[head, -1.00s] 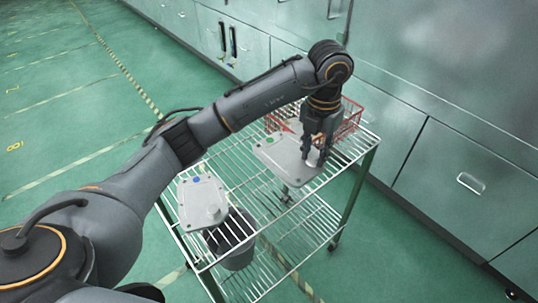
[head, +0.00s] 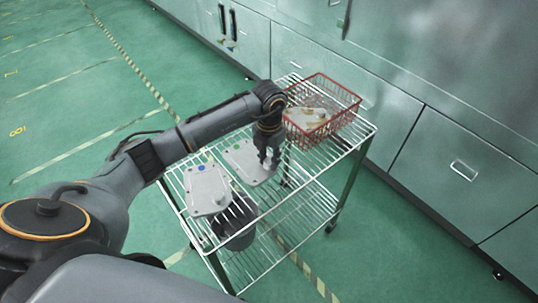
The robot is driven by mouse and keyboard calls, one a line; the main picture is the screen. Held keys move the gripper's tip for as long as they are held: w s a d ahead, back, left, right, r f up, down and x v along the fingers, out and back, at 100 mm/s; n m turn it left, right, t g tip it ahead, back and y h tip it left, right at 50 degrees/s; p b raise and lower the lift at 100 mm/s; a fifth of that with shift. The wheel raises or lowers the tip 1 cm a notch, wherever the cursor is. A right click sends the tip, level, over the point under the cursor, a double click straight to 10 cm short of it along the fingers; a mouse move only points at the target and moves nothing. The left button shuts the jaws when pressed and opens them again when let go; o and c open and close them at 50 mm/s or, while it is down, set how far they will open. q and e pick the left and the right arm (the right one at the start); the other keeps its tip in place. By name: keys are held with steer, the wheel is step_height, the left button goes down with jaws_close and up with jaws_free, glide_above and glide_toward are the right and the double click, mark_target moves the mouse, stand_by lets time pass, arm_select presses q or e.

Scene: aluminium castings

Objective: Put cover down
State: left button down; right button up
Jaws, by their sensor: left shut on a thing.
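A grey cast cover with a green dot (head: 243,158) is at the top of the wire cart, close to the right of a second cover. My left gripper (head: 268,163) points down and is shut on this cover's raised knob at its right end. I cannot tell whether the cover touches the wires or hangs just above them. The second grey cover, with a blue dot (head: 206,188), lies flat on the top shelf at the left. My right gripper is not in view.
A red wire basket (head: 340,122) with a pale casting (head: 308,117) in it stands at the cart's far right. A dark bucket (head: 236,232) sits below the top shelf (head: 318,168). The shelf's front right is bare. Metal cabinets (head: 455,165) stand behind.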

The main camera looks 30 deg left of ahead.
arm_select(q)
steer(key=c, duration=1.1)
jaws_free()
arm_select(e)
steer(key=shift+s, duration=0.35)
arm_select(q)
steer(key=shift+r, duration=0.1)
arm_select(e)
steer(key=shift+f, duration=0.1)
arm_select(q)
steer(key=shift+r+b, duration=0.3)
steer(key=shift+r, duration=0.05)
step_height(320, 180, up, 11)
steer(key=b, duration=0.2)
steer(key=shift+d+b, duration=0.1)
steer(key=shift+b, duration=0.2)
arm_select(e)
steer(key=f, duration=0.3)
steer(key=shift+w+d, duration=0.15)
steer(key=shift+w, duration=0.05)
